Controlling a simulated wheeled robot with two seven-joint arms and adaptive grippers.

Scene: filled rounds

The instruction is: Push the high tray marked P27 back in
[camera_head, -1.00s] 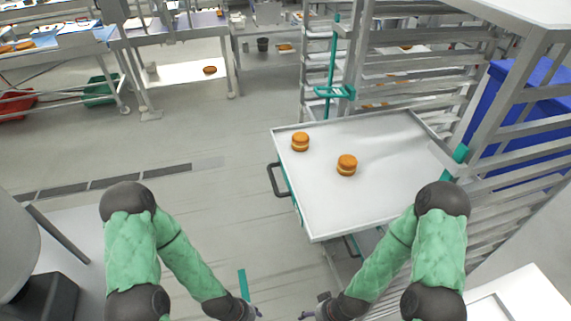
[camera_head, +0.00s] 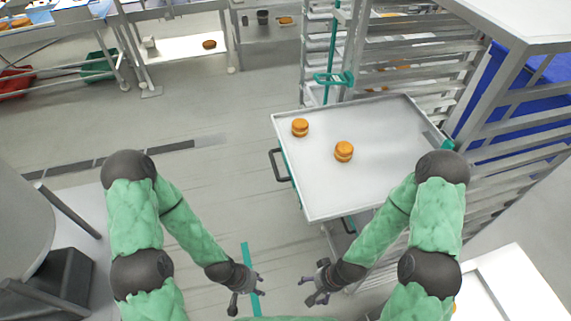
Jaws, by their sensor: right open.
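A pale, flat tray (camera_head: 375,183) sticks out to the left from a metal rack (camera_head: 415,65) in the head view. Two filled rounds lie on it, one (camera_head: 300,127) near its far left corner and one (camera_head: 344,151) near the middle. A dark handle (camera_head: 277,165) hangs at its left side. I cannot read a P27 mark. My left gripper (camera_head: 252,291) is low in front of the tray, apart from it; its finger state is unclear. My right gripper (camera_head: 309,286) is open and empty, below the tray's near corner and apart from it.
A teal upright with a bracket (camera_head: 333,78) stands at the rack's left edge. A blue bin (camera_head: 530,110) shows behind the right rack frame. A round grey surface (camera_head: 25,225) is at the left. The floor (camera_head: 215,190) left of the tray is open.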

